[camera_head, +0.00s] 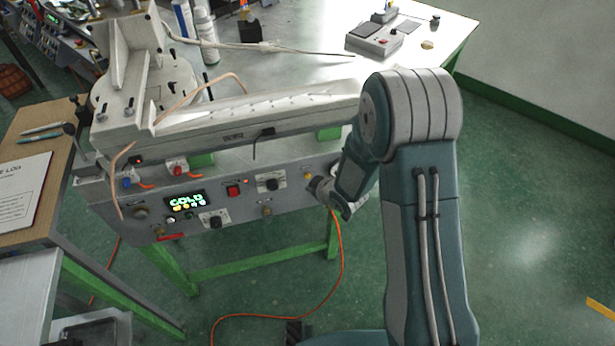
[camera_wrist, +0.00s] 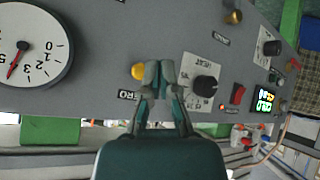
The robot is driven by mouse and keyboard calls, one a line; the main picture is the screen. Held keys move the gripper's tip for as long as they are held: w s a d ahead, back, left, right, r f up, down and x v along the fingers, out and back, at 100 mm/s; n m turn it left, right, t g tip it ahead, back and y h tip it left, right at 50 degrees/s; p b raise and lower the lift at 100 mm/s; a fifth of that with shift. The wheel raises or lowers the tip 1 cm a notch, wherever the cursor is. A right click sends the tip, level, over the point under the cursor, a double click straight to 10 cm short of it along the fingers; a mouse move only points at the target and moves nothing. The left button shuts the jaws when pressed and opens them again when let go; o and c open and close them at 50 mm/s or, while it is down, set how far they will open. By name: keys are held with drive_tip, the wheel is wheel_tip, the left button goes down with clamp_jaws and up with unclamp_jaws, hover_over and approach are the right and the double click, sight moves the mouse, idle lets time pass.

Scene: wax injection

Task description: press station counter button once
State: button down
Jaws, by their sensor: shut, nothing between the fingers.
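The front panel (camera_head: 235,205) of the machine carries several controls, and I cannot tell which one is the counter button. A yellow button (camera_wrist: 138,71) marked "ZERO" is just left of my fingertips in the wrist view; it shows in the head view as a small yellow spot (camera_head: 307,175). My gripper (camera_wrist: 159,68) is shut and empty, pointing at the panel between the yellow button and a black dial (camera_wrist: 205,86). Whether it touches the panel is unclear. In the head view my gripper (camera_head: 318,186) is at the panel's right end, partly hidden by my arm.
A red switch (camera_head: 233,190) and a lit display (camera_head: 185,202) reading "COLD" are further left. A white gauge (camera_wrist: 30,45) with a red needle is nearby. A grey box (camera_head: 372,42) with a red button stands on the back table. An orange cable (camera_head: 335,275) lies on the floor.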

drive_tip(key=shift+s+d, duration=0.3)
drive_tip(key=shift+s, duration=0.65)
drive_tip(key=shift+s+d, duration=0.3)
drive_tip(key=shift+s, duration=0.6)
drive_tip(key=s+d+r+m+h, duration=0.1)
drive_tip(key=d+r+m+h, duration=0.3)
drive_tip(key=r, duration=0.6)
drive_tip(key=s+d+r+m+h, duration=0.1)
drive_tip(key=s+d+r, duration=0.1)
drive_tip(key=d+r, duration=0.55)
drive_tip(key=s+d+r+m+g, duration=0.1)
drive_tip(key=s+r+m, duration=0.2)
drive_tip(key=s+r, duration=0.4)
drive_tip(key=s+d+r+m+g, duration=0.1)
drive_tip(key=s+r+m, duration=0.1)
drive_tip(key=s+r, duration=0.5)
drive_tip(key=s, duration=0.6)
drive_tip(key=shift+s+d+m, duration=0.15)
drive_tip(key=shift+s+m, duration=0.1)
drive_tip(key=shift+m, duration=0.15)
